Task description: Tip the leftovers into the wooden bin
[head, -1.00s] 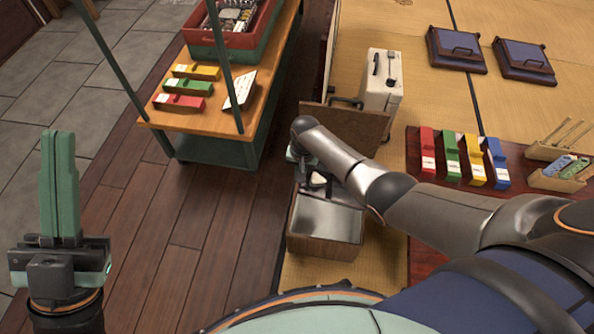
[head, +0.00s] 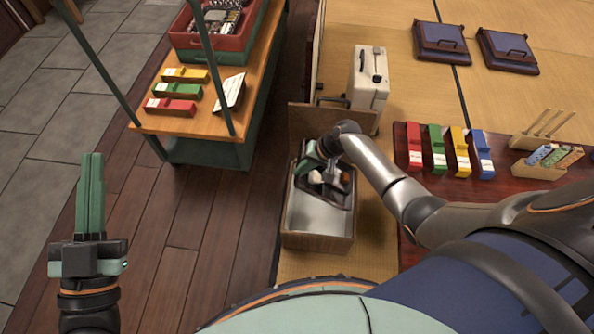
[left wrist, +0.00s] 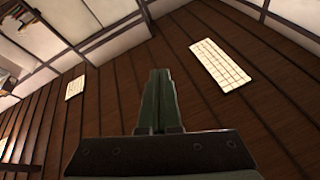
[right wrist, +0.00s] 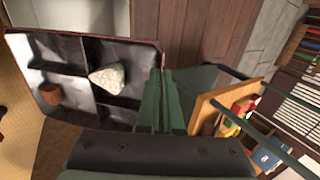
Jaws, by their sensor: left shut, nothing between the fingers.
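The wooden bin (head: 318,244) stands on the mat with its lid (head: 345,124) raised at the back and a pale inside. My right gripper (head: 312,158) is over the back of the bin, shut on the rim of a dark lunch box (head: 338,196). In the right wrist view, the box (right wrist: 125,50) has compartments holding a white speckled rice ball (right wrist: 107,78) and a brown piece (right wrist: 51,93). The box is over the bin opening; its exact tilt is unclear.
A wooden-topped cart (head: 190,122) with coloured boxes and a red crate (head: 205,42) stands at the back left. A white case (head: 369,85) is behind the lid. A dark red table (head: 410,185) with coloured boxes is on the right. The floor between cart and bin is clear.

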